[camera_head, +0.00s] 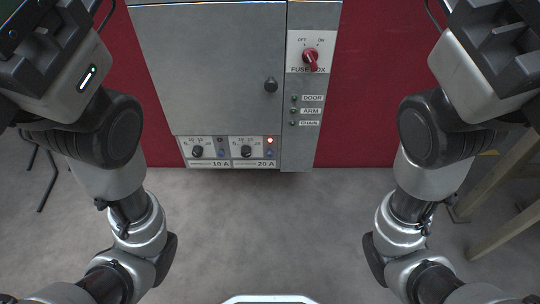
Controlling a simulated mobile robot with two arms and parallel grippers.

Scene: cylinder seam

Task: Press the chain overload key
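A grey cabinet (215,60) stands ahead. A lower strip carries two dial panels, marked 10 A (219,165) and 20 A (267,164). Each has a black knob, a small lamp and a small dark blue key: the left key (222,153) and the right key (269,153). The lamp (270,140) on the 20 A panel glows red; the other looks dark. No readable name marks either key as the chain one. A CHAIN label (309,123) with a small dark green lamp sits below DOOR and ARM on the right strip. Neither gripper shows; my arms run along both sides.
A red rotary switch (311,60) with OFF and ON marks sits above the FUSE BOX label. A round black knob (270,85) sticks out of the cabinet door. A red wall flanks the cabinet. The grey floor (250,225) in front is clear. A wooden frame (495,205) stands at the right.

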